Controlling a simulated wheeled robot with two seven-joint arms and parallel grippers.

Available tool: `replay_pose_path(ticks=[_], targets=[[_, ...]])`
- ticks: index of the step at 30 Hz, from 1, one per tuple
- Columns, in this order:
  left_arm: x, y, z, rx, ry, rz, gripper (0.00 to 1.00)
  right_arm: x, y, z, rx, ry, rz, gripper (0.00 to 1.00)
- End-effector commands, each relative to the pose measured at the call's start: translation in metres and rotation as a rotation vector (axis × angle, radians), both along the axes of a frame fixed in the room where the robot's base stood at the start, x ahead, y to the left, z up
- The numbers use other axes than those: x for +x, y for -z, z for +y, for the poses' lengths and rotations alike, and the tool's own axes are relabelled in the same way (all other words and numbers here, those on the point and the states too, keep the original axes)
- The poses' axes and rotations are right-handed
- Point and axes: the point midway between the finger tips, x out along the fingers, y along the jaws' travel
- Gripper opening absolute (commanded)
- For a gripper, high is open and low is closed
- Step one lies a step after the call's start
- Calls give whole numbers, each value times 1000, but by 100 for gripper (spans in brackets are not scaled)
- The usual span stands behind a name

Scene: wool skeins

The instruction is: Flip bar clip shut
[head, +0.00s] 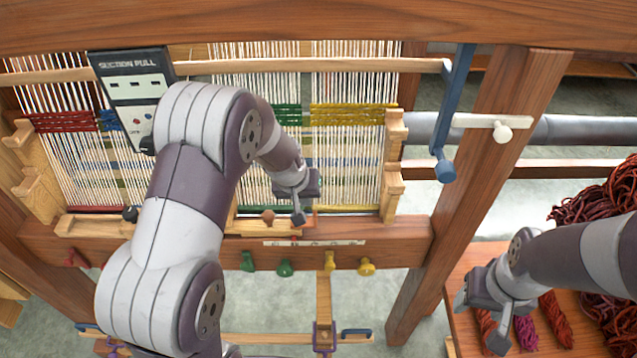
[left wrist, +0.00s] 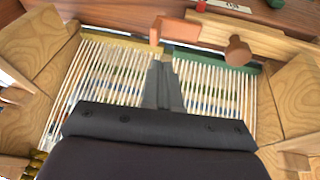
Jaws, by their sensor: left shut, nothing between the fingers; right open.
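A small orange-brown bent piece, which looks like the bar clip (left wrist: 175,29), sits at the front bar of the loom. Whether it is open or closed is hard to tell. In the head view it is mostly hidden behind my left gripper (head: 299,218). My left gripper also shows in the left wrist view (left wrist: 163,68). Its fingers are shut and empty, pointing at the clip over the warp threads, with a small apparent gap. A brown wooden knob (left wrist: 238,51) stands beside the clip. My right gripper (head: 481,324) is open and empty at the lower right.
White warp threads (head: 350,165) fill the wooden loom frame. A control panel (head: 130,88) hangs at the upper left. A blue crank (head: 455,110) and a white lever (head: 480,121) are at the right. Red yarn (head: 610,200) lies beside my right arm.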

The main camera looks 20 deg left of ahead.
Motion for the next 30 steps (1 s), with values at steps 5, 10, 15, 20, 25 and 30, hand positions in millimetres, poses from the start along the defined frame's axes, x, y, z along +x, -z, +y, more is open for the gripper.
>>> replay_pose_path(ticks=[5,10,15,20,25,30], targets=[[0,-42,-15,0,5,-4,0,0,-20,0,0,0,-1,59],[-6,-71,-38,-1,4,-4,0,0,-16,0,0,0,0,59],[-10,-91,-52,-1,2,-3,0,0,-14,0,0,0,0,59],[-12,-98,-56,-1,0,-1,0,0,-14,0,0,0,0,59],[-13,-99,-56,0,-1,0,0,0,-14,0,0,0,-1,59],[-12,-98,-56,-1,0,0,0,0,-14,0,0,0,-1,59]])
